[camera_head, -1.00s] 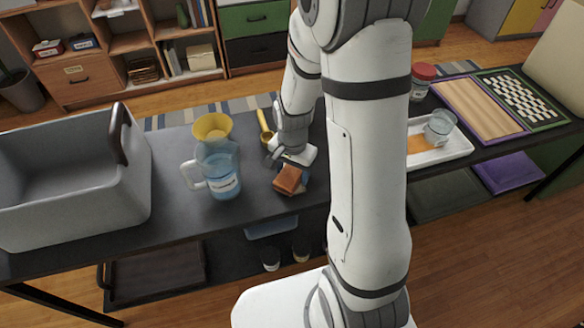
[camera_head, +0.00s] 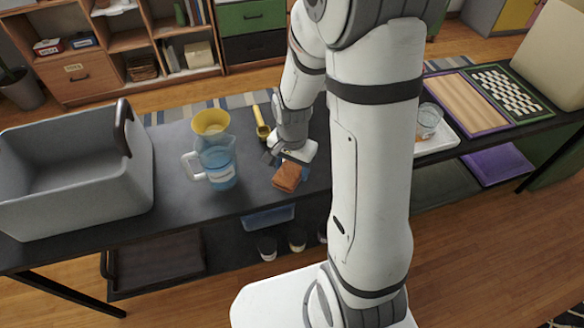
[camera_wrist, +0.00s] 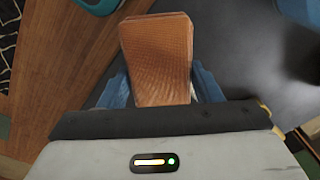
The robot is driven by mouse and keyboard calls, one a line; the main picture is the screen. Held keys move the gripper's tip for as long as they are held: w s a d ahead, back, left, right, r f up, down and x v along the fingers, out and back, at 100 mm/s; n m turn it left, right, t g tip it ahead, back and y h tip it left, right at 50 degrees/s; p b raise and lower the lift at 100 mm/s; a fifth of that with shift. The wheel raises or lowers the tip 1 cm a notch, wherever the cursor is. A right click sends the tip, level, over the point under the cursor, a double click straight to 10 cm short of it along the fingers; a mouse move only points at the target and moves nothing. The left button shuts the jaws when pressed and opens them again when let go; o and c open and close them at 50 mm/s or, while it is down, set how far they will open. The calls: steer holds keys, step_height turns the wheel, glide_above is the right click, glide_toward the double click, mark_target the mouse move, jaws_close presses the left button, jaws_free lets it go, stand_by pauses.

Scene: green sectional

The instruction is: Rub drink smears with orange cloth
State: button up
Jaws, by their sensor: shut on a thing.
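The orange cloth (camera_head: 288,177) is a folded brown-orange pad near the table's front edge in the head view. My gripper (camera_head: 281,162) is just behind and above it. In the wrist view the cloth (camera_wrist: 157,55) stands out between the blue fingers of my gripper (camera_wrist: 160,92), which is shut on it. I cannot tell whether the cloth touches the table. A white tray (camera_head: 437,142) shows right of my arm, with a clear glass (camera_head: 429,119) on it. My arm hides the tray's left part. Smears are not clear now.
A clear blue pitcher (camera_head: 218,168) and yellow funnel (camera_head: 210,124) stand left of the cloth. A yellow scoop (camera_head: 262,128) lies behind my gripper. A large grey bin (camera_head: 75,205) fills the table's left end. A wooden board (camera_head: 465,105) and checkered board (camera_head: 510,92) lie right.

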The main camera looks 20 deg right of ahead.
mark_target(292, 167)
steer(key=shift+r+p, duration=1.1)
steer(key=shift+r, duration=0.7)
